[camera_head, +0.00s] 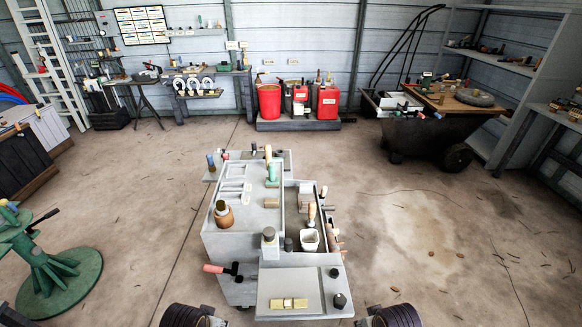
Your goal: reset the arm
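No gripper finger of mine shows in the head view, so I cannot see where either gripper is or whether it holds anything. Two dark, ribbed, rounded shapes cut the bottom edge, left and right of the middle; I cannot tell what they are. The grey farrier caddy (222,247) stands in the middle in front of me. Tools with wooden, green and dark handles stand in it. A brass-coloured block (289,303) lies on its near flat top. A hammer with a red grip (214,268) sticks out at its left side.
A green round-based stand (72,283) is at the left. Red containers (270,101) stand on a low platform at the back. A dark cart (420,138) is at the back right, near shelves (497,60). Concrete floor (430,230) is open on both sides of the caddy.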

